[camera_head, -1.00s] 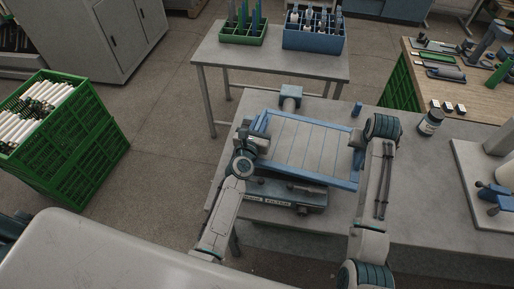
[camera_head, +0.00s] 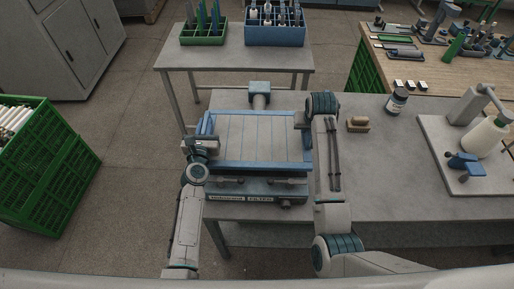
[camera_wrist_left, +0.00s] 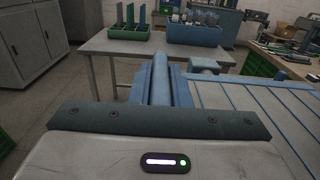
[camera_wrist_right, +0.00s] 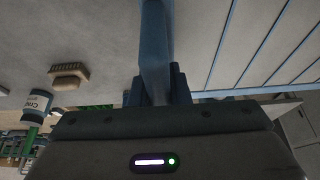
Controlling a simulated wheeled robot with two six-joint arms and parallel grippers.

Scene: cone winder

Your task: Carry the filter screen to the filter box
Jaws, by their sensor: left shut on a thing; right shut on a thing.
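The filter screen (camera_head: 260,166) is a blue rectangular frame around pale grey slatted panels. My left gripper (camera_head: 205,138) is shut on its left edge, and the blue edge bar shows between the fingers in the left wrist view (camera_wrist_left: 165,85). My right gripper (camera_head: 304,122) is shut on its right edge, and the blue bar (camera_wrist_right: 154,45) runs up from the fingers in the right wrist view. The grey filter box (camera_head: 255,189), with label plates and clamp handles on its front, stands on the table just below the screen's near edge. The screen hides most of its top; contact between them cannot be told.
A back table holds a green crate (camera_head: 204,36) and a blue crate (camera_head: 275,36). A green basket (camera_head: 45,165) stands left.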

